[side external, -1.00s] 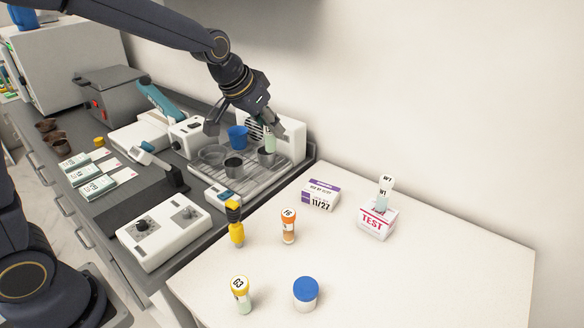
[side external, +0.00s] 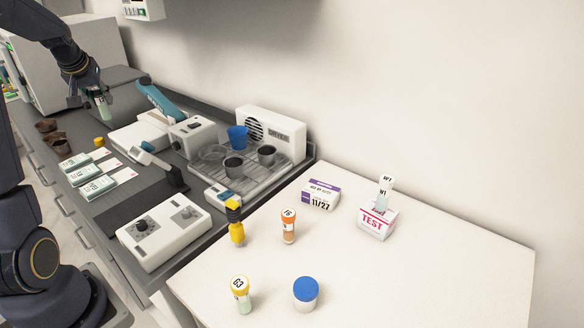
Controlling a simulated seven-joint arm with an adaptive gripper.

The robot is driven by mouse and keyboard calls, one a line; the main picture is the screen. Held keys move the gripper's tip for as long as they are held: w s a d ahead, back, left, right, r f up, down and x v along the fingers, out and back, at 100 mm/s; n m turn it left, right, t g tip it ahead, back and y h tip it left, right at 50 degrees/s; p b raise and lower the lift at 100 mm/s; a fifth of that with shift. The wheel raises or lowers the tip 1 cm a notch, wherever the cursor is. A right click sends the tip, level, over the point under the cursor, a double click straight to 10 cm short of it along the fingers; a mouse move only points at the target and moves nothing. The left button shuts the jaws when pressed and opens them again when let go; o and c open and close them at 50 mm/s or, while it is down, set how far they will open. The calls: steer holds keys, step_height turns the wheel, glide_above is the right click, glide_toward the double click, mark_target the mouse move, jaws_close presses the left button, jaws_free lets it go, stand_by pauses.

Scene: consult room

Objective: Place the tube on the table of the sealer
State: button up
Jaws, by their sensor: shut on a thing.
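My gripper (side external: 96,101) is at the upper left, shut on a small pale green tube (side external: 104,109). It holds the tube roughly upright, in front of the grey box-shaped machine in the picture; the fingers cover its upper part. No device is clearly labelled as the sealer. A white device with a teal lever (side external: 158,99) stands to the right of the tube. A low device with a dark arm (side external: 163,172) stands nearer the camera. I cannot tell which of them is the sealer.
A dryer (side external: 272,133) stands behind a tray (side external: 245,185) with cups. Labelled packs (side external: 92,172) and brown cups (side external: 47,126) lie along the counter's left side. A white control box (side external: 163,232) is at the front. The white table (side external: 430,285) holds several vials and boxes.

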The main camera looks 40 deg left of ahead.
steer(key=shift+s+a+f, duration=0.1)
steer(key=shift+a+f, duration=0.1)
steer(key=shift+a, duration=0.25)
steer(key=shift+w+a+f, duration=1.5)
steer(key=shift+a+f, duration=0.1)
steer(key=shift+f, duration=0.5)
steer(key=shift+w+a+f, duration=1.55)
steer(key=shift+a+f, duration=0.1)
steer(key=shift+f, duration=0.45)
steer(key=shift+w+a+f, duration=1.5)
steer(key=shift+a+f, duration=0.1)
steer(key=shift+f, duration=0.5)
steer(key=shift+f, duration=0.2)
steer(key=o, duration=0.9)
steer(key=shift+o, duration=0.2)
